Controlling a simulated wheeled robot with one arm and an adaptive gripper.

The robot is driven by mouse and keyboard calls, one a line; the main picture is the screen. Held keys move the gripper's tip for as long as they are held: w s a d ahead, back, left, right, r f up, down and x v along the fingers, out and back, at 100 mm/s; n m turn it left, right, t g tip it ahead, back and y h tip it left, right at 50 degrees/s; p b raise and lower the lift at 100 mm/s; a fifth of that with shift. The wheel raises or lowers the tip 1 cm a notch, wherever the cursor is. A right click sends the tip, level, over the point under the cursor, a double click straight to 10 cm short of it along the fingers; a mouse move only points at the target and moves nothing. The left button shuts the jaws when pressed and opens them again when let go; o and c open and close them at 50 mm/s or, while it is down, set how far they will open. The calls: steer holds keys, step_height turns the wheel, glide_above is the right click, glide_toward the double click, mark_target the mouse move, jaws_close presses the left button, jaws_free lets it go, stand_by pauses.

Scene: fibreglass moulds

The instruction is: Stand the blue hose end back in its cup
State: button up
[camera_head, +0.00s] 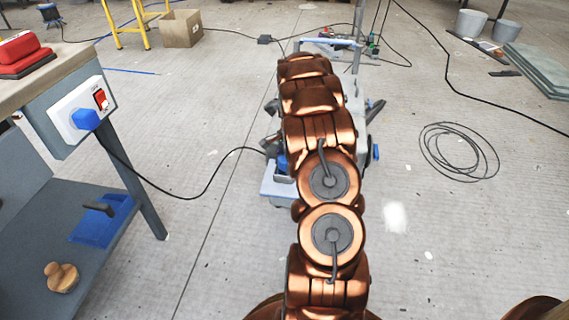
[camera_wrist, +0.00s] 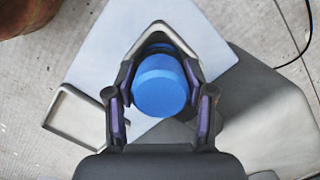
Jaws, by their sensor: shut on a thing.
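The blue hose end (camera_wrist: 160,88) fills the middle of the wrist view, its round blue face toward the camera. My gripper (camera_wrist: 158,74) is shut on it, with purple-lined fingers on its left and right sides. A grey open loop (camera_wrist: 160,27) shows just beyond the hose end, above it in the picture. I cannot tell whether this loop belongs to the cup or whether the hose end touches it. The cup is not clearly seen. In the head view my arm hides the gripper, and a small blue part (camera_head: 282,163) shows beside the arm.
Under the gripper are a pale plate (camera_wrist: 110,60), a darker grey body (camera_wrist: 265,115) and a grey frame (camera_wrist: 70,120). In the head view, a wheeled machine (camera_head: 278,190) stands beneath my arm. A workbench (camera_head: 55,75) is at left; a black cable (camera_head: 205,190) runs from its socket toward the machine.

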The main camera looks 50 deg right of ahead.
steer(key=o, duration=1.1)
